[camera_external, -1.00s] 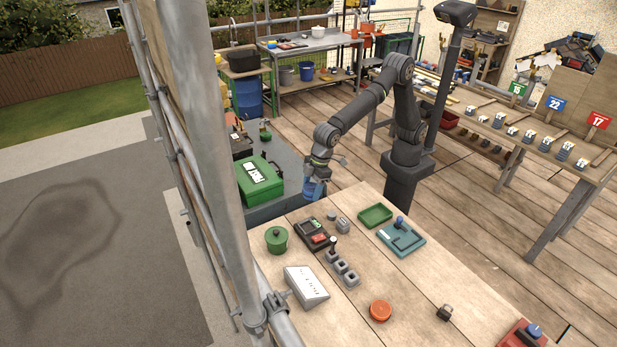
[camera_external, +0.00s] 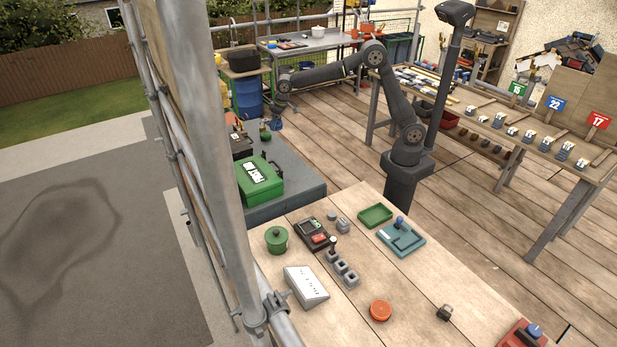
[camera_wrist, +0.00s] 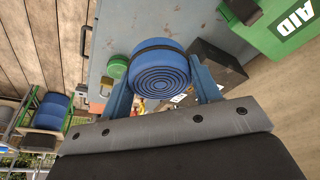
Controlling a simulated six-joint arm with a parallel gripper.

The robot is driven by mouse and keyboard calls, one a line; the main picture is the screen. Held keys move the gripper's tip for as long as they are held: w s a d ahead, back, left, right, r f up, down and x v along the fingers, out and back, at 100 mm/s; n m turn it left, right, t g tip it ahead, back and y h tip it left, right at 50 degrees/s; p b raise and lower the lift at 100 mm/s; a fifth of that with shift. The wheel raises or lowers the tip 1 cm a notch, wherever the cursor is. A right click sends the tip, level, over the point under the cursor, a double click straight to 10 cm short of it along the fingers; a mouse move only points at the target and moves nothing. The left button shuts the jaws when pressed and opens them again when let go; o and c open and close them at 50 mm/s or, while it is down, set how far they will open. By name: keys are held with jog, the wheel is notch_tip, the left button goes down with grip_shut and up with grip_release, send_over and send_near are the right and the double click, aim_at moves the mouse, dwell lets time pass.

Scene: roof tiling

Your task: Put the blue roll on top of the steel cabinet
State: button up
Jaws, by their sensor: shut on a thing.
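My gripper (camera_external: 277,112) is shut on the blue roll (camera_wrist: 161,72), whose ringed round end faces the wrist camera between the two blue fingers (camera_wrist: 160,85). The roll (camera_external: 276,124) hangs low in the external view, near the far end of the steel cabinet. The cabinet's grey top (camera_external: 300,186) has bare room at its front and right; in the wrist view its top (camera_wrist: 125,30) lies behind the roll. I cannot tell whether the roll touches the cabinet.
A green first-aid case (camera_external: 260,186), a dark box (camera_external: 241,146) and a small green item (camera_external: 265,133) stand on the cabinet. A blue drum (camera_external: 249,98) stands beyond it. The wooden table (camera_external: 420,300) in front holds several small objects.

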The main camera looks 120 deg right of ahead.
jog(key=s+d+m, duration=0.3)
jog(key=s+d, duration=1)
send_over(271, 146)
jog(key=shift+g, duration=0.4)
jog(key=f, duration=0.8)
jog(key=s+f, duration=0.1)
jog(key=f, duration=0.3)
jog(key=shift+a, duration=0.4)
jog(key=shift+a+x, duration=0.2)
jog(key=shift+x, duration=0.8)
jog(key=shift+a+x, duration=0.2)
jog(key=shift+x, duration=0.75)
jog(key=shift+s+f, duration=0.15)
jog(key=shift+f, duration=0.05)
jog(key=o, duration=1)
jog(key=shift+o, duration=0.2)
jog(key=v, duration=1.2)
jog(key=shift+a, duration=0.2)
